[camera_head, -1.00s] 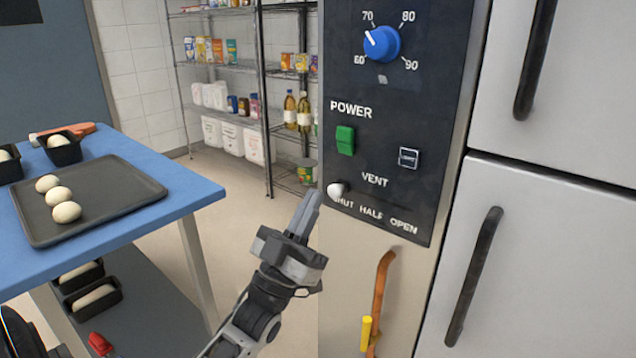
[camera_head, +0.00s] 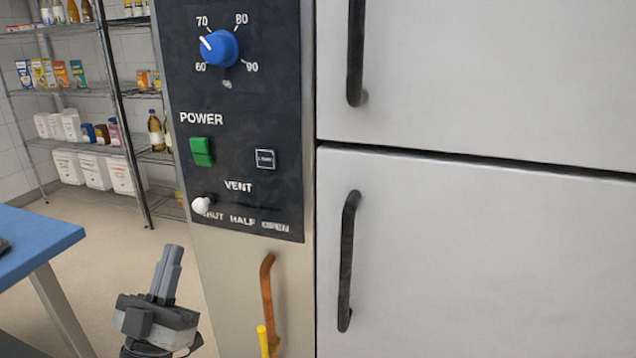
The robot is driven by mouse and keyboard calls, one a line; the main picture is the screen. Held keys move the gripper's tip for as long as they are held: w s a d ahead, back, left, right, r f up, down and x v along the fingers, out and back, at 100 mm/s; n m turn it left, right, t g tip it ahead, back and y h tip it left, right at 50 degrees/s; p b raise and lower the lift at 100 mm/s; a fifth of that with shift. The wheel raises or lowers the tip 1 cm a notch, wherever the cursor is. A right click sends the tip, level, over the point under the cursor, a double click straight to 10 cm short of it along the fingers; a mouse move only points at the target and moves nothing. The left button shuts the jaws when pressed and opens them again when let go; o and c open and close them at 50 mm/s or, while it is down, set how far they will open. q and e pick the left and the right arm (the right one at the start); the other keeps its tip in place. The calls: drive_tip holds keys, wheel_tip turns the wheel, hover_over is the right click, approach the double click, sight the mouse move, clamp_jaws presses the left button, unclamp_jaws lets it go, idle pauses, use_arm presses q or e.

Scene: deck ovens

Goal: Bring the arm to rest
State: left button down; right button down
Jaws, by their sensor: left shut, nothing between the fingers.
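My left gripper (camera_head: 168,272) is at the lower left of the head view, pointing up. Its fingers are shut with nothing between them. It stands apart from the oven's control panel (camera_head: 243,110), in front and to the left of it. The panel carries a blue dial (camera_head: 219,48) pointing between 60 and 70, a green power switch (camera_head: 201,151), and a white vent knob (camera_head: 201,205) near the word SHUT. My right gripper is out of view.
Oven doors with black handles (camera_head: 347,262) fill the right side. An orange-brown handle (camera_head: 268,300) with a yellow part hangs below the panel. A blue table (camera_head: 38,240) is at the left edge. Wire shelves (camera_head: 85,88) with groceries stand behind. Open floor lies between table and oven.

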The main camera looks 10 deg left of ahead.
use_arm(q)
drive_tip(key=s+d+f+g+p, duration=0.1)
drive_tip(key=s+d+f+g, duration=0.2)
drive_tip(key=d+f+g, duration=0.2)
drive_tip(key=s+d+f+m+g+h+p, duration=0.1)
drive_tip(key=s+d+f+g, duration=0.3)
drive_tip(key=f, duration=0.5)
drive_tip(key=s+d+f+g+h+p, duration=0.1)
drive_tip(key=s+d+f+g+p, duration=0.1)
drive_tip(key=s+d+f+g, duration=0.2)
drive_tip(key=d+f+g, duration=0.3)
drive_tip(key=d+g, duration=0.1)
drive_tip(key=shift+m+p, duration=0.3)
drive_tip(key=shift+p, duration=0.1)
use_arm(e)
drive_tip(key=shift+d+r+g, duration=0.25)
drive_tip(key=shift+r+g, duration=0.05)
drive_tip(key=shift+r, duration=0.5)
use_arm(q)
drive_tip(key=shift+w+d+f, duration=0.1)
drive_tip(key=shift+d, duration=0.05)
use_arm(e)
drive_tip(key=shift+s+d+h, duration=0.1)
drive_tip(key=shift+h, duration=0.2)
